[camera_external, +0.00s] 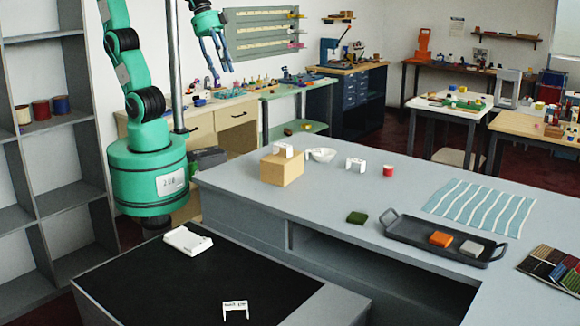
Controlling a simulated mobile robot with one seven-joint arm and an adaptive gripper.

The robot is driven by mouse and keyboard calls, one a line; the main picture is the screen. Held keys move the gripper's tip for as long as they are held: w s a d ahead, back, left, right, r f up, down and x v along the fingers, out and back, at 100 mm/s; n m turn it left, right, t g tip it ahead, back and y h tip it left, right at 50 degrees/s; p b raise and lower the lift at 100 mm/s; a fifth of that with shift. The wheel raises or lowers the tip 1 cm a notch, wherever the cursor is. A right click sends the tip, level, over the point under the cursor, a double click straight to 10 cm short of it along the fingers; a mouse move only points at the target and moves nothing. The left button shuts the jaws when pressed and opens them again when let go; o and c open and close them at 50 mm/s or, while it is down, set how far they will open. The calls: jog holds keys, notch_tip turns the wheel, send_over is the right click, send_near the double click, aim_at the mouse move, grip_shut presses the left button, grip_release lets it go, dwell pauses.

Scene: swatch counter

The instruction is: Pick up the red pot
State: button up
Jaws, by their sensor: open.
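A small red pot (388,170) with a pale top stands upright on the grey counter (330,205), right of a small white label stand (356,164). My gripper (223,74) hangs at the upper left, high above and well apart from the pot. Another red pot-like item (41,109) stands on the grey shelf at the left, among similar small items.
A cardboard-coloured box (282,167) and a white bowl (321,154) stand left of the pot. A green block (357,217), a dark tray (408,238) with orange and grey blocks, and a striped cloth (482,207) lie nearer. The counter immediately around the pot is clear.

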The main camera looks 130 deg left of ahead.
jog(key=w+a+f+p, duration=0.1)
jog(key=w+a, duration=0.5)
jog(key=w, duration=0.3)
jog(key=w+a+f+g+p, duration=0.1)
jog(key=w+a, duration=0.5)
jog(key=w, duration=0.3)
jog(key=w+a+f+p, duration=0.1)
jog(key=w+a+f, duration=0.1)
jog(key=w+a, duration=0.5)
jog(key=w+a+f+p, duration=0.1)
jog(key=w+a+f, duration=0.6)
jog(key=a+f, duration=0.3)
jog(key=w+a+f+m+p, duration=0.1)
jog(key=w+a+f, duration=0.6)
jog(key=a+f, duration=0.3)
jog(key=shift+w+a+f+m+g+h+p, duration=0.2)
jog(key=shift+w+a+m+g+h+p, duration=0.15)
jog(key=shift+a, duration=0.85)
jog(key=shift+f, duration=0.1)
send_over(388, 168)
jog(key=s, duration=0.2)
jog(key=shift+a+f, duration=0.15)
jog(key=shift+f, duration=1.9)
jog(key=shift+a+f, duration=0.15)
jog(key=shift+f, duration=1.85)
jog(key=shift+x, duration=2.6)
